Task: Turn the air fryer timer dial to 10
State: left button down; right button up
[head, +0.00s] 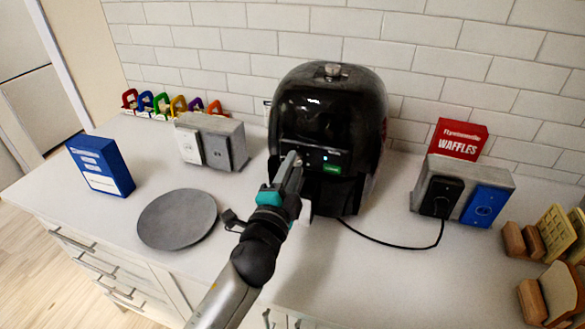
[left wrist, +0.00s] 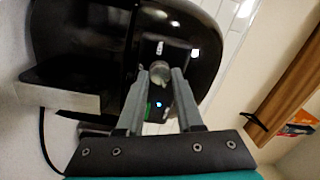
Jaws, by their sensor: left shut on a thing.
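The black air fryer (head: 325,110) stands on the counter against the tiled wall. Its front panel carries small lit marks and a green label (head: 332,169). In the left wrist view the glossy body (left wrist: 85,40) fills the upper left. My left gripper (head: 294,160) reaches the front panel. In the left wrist view its two fingers (left wrist: 160,80) are closed around a small round grey dial (left wrist: 159,71). A blue light shows between the fingers. The dial's numbers cannot be read, and the fingers hide most of the dial in the head view. My right gripper is not in view.
A black cord (head: 390,246) runs to a right socket block (head: 465,172), near a red waffle box (head: 459,139).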

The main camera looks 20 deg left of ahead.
pick_arm(q)
jog(key=shift+r, duration=0.1)
jog(key=c, duration=0.5)
grip_release()
jog(key=shift+c, duration=0.2)
jog(key=s+f+b, duration=0.1)
jog(key=s+b, duration=0.1)
jog(key=s, duration=1.3)
jog(key=shift+s, duration=0.1)
jog(key=shift+a, duration=0.1)
